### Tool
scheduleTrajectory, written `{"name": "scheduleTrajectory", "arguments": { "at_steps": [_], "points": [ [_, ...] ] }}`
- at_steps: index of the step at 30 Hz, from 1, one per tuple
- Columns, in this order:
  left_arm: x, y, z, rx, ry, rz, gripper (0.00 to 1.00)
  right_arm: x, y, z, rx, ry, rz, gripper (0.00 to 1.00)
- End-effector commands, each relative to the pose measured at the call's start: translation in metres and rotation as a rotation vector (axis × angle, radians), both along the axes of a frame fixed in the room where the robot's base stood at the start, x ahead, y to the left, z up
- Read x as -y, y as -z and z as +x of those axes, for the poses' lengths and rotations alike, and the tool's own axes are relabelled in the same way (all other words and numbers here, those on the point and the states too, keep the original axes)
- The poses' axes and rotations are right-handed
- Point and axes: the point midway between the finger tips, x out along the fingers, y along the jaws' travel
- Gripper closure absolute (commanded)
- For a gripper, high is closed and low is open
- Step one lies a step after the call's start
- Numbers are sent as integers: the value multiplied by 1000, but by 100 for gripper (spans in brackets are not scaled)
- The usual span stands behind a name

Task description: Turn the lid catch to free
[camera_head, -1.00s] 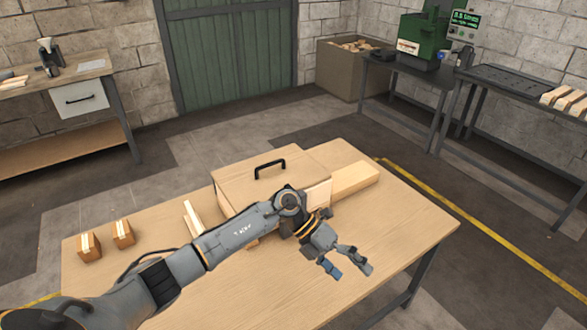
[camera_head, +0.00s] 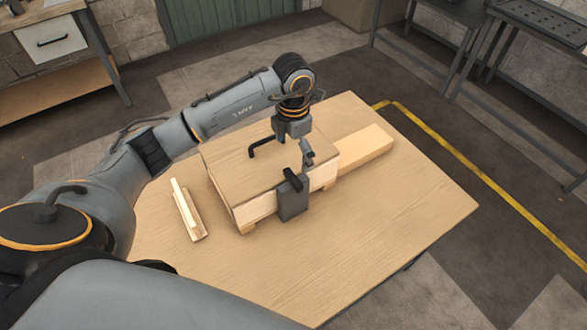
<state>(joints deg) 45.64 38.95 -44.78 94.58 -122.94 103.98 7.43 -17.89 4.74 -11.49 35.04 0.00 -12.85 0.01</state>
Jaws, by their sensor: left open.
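A wooden box with a flat lid (camera_head: 227,160) stands on the table. A black bar handle (camera_head: 262,149) is on top of the lid. On the box's front is the lid catch, a dark grey plate (camera_head: 292,205) with a black lever (camera_head: 293,180) that slants across its top. My left gripper (camera_head: 303,160) points down over the lid's front edge, just above and behind the lever. It is open, and its fingers partly overlap the lid from this view. I cannot tell whether a fingertip touches the lever. My right gripper is not in view.
A pale wooden block (camera_head: 365,150) lies against the box's right side. Wooden strips (camera_head: 187,210) lie to its left. The table top (camera_head: 400,215) is clear in front and at right. A workbench with a white drawer (camera_head: 50,38) stands at the back left.

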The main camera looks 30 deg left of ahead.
Motion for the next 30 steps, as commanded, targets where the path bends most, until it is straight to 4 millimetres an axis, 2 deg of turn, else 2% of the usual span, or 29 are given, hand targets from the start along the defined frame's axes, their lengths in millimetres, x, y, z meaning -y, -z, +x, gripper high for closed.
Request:
{"name": "scheduleTrajectory", "arguments": {
  "at_steps": [5, 9, 13, 18, 27, 30],
  "points": [
    [1, 38, -2, -6, 0, -2, 0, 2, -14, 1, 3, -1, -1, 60],
    [0, 65, -1, -5, 0, -2, 0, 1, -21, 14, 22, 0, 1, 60],
    [1, 84, -1, -4, -1, -2, 0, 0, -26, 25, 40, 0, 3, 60],
    [0, 96, 0, -1, 0, -2, 0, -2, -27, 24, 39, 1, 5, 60],
    [0, 99, 0, 0, 1, -2, 0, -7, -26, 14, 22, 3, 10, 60],
    [0, 99, 0, 0, 1, -2, 20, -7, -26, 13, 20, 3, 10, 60]
  ]
}}
